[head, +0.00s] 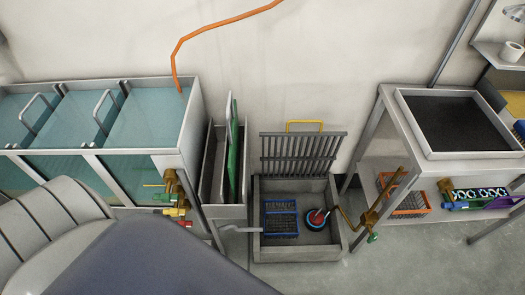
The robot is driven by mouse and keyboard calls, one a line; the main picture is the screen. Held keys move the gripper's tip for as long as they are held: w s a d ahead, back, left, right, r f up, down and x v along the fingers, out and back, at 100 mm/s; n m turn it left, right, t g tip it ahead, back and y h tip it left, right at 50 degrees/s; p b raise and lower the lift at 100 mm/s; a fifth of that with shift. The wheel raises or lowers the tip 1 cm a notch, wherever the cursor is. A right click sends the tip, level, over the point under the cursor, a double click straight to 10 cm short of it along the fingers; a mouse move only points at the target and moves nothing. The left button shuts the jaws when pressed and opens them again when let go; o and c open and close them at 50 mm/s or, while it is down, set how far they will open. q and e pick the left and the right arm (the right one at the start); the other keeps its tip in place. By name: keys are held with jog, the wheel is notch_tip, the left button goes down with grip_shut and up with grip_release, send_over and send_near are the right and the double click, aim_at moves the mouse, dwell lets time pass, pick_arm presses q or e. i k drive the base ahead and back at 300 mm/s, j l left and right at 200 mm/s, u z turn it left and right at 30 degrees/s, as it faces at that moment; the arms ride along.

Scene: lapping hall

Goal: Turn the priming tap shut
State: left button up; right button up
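Brass taps (171,182) sit on the front right corner of the water tanks at left, with small yellow and red handles (175,212) below them. Another brass valve (370,218) with a green handle (373,237) is on a pipe to the right of the floor sump. I cannot tell which of these is the priming tap, or whether any is open or shut. Neither of my grippers shows in the head view.
Water tanks (194,125) line the left. A floor sump (342,238) holds a blue crate (281,205) and a red-and-black round thing (316,219); its slatted grate (300,150) stands raised behind. A bench (410,160) with a black-topped tray stands right. Floor at lower right is clear.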

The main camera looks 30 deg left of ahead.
aim_at(372, 237)
jog(key=u, duration=0.65)
jog(key=k+j, duration=0.1)
jog(key=k, duration=0.8)
